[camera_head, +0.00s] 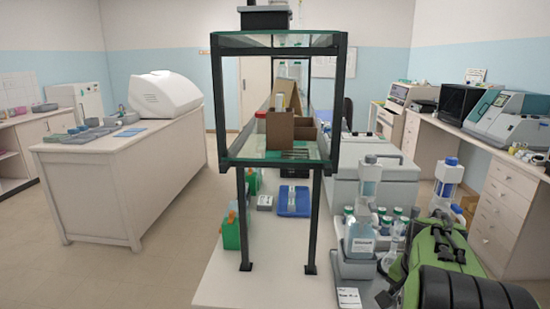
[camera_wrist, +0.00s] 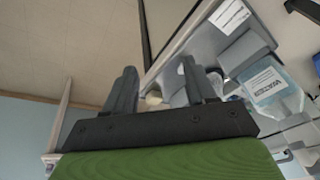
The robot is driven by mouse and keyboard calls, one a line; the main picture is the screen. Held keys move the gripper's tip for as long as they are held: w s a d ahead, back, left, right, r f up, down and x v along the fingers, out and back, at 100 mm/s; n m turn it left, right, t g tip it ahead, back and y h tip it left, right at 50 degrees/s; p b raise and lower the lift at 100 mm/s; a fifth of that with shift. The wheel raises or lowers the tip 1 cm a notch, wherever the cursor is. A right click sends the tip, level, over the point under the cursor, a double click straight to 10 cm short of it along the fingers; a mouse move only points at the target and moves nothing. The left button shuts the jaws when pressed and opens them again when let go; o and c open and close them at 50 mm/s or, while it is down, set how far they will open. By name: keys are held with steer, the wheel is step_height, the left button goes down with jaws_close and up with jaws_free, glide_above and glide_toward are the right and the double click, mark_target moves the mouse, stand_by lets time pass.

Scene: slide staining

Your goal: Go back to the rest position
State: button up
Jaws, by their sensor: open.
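My gripper (camera_wrist: 157,72) shows in the wrist view with its two dark fingers spread apart and nothing between them. A water bottle (camera_wrist: 268,84) with a printed label is to the right of the fingers, apart from them. In the head view my green and black arm fills the lower right corner, beside the bench. My fingers cannot be made out there.
The white bench (camera_head: 250,285) carries a dark-framed shelf (camera_head: 228,110), a blue tray (camera_head: 294,201) and a labelled bottle (camera_head: 360,238) close to my arm. Another bottle (camera_head: 446,180) stands behind my arm. Open floor (camera_head: 130,270) lies left of the bench.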

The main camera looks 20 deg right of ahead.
steer(key=a+r+n+t+y+p, duration=0.1)
steer(key=a+r+n, duration=0.3)
steer(key=a, duration=0.6)
steer(key=a+r+n+t+y+p, duration=0.1)
steer(key=a+r+n, duration=0.25)
steer(key=a, duration=0.55)
steer(key=s+a+n+t+p, duration=0.1)
steer(key=s+a+n, duration=0.6)
steer(key=s+a, duration=0.1)
steer(key=shift+a+f+t+y, duration=0.3)
steer(key=shift+a+y, duration=0.1)
steer(key=shift+a, duration=0.35)
steer(key=shift+r, duration=0.1)
